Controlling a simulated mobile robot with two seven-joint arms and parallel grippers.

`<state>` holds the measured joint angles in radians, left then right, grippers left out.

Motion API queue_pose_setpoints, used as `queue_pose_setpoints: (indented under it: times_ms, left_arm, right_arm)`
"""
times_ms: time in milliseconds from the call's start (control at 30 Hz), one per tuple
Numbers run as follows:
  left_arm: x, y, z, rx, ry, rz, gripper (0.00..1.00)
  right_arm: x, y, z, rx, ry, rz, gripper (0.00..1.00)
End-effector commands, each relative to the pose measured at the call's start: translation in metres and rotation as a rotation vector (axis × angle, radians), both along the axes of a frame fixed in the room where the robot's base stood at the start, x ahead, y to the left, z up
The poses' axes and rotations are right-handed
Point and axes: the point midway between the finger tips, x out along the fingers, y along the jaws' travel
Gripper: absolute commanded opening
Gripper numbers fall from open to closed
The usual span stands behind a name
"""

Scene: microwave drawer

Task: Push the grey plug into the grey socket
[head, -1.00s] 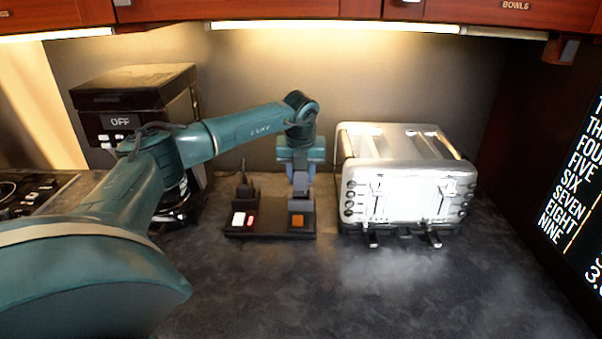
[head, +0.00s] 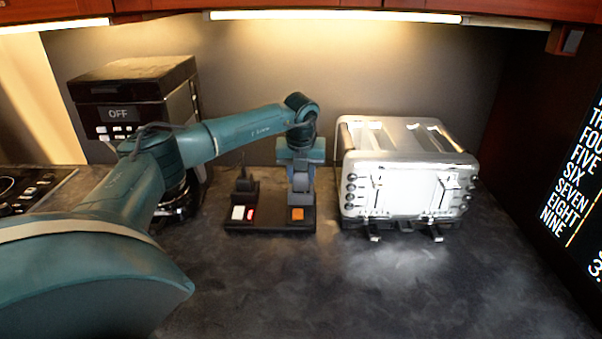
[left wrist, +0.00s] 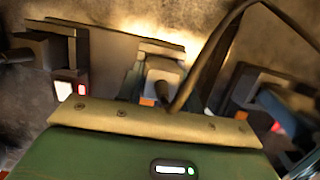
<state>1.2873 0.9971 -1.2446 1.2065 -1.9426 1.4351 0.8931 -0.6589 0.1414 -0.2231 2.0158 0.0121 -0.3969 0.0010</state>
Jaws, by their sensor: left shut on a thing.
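My left gripper (head: 301,184) points down over the right part of a dark power strip (head: 269,226). It is shut on the grey plug, which shows in the left wrist view (left wrist: 163,72) with a dark cord curving up to the right. The grey socket (left wrist: 160,48) frames the plug there; an orange switch (head: 297,214) lies in front of it. The plug is at or just above the socket; I cannot tell how deep it sits. The gripper hides its prongs and much of the socket. My right gripper is not in view.
A black plug (head: 246,182) stands in the strip's left socket, behind a white switch (head: 238,213). A blue plug (left wrist: 288,108) shows at right in the left wrist view. A silver toaster (head: 405,175) stands close right; a black appliance (head: 135,100) stands left. The front counter is clear.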

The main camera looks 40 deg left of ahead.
Motion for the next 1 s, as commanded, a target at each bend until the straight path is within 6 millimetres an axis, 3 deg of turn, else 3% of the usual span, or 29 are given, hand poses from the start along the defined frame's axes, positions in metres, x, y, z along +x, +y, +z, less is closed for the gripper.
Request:
queue_pose_setpoints:
  times_ms: [600,633,900,1000]
  left_arm:
    - [0.0,0.0,-0.016,-0.001,-0.001,0.0,0.13]
    - [0.0,0.0,-0.016,-0.001,-0.001,0.0,0.38]
    - [-0.001,0.001,-0.017,0.001,0.004,0.002,0.6]
    - [-0.002,0.002,-0.017,0.003,0.006,0.004,0.61]
  right_arm:
    - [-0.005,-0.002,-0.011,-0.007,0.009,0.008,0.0]
    - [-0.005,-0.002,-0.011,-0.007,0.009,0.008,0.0]
    - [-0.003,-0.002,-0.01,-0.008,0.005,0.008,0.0]
    - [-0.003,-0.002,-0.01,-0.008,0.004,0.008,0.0]
